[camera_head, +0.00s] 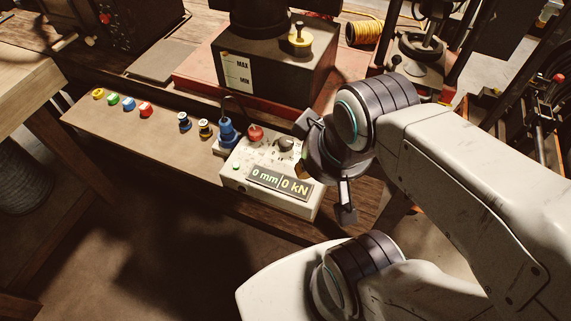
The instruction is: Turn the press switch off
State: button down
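The press control box (238,183) is pale and worn and stands at the bench's front edge. Its display (279,182) reads "0 mm" and "0 kN". A red button (255,132) and a dark round knob (286,145) sit on its top, and a small green button or light (236,166) is on its left. I cannot tell which of these is the press switch, or its setting. My gripper (326,168) is just right of the box, with its two fingers spread apart and nothing seen between them. The box's right end is partly behind my gripper.
A blue-bodied part (227,133) stands close left of the box. Several small coloured pieces, including a red one (145,109), line the bench. A dark tank marked MAX and MIN (275,75) stands behind. Open floor lies in front.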

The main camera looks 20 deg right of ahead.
aim_at(255, 133)
jog(key=j+u, duration=0.15)
jog(key=j, duration=0.25)
jog(key=i+j+u, duration=0.2)
jog(key=j, duration=0.25)
jog(key=i+j+u, duration=0.2)
jog(key=j, duration=0.25)
jog(key=i+l+u, duration=0.35)
jog(key=i, duration=0.2)
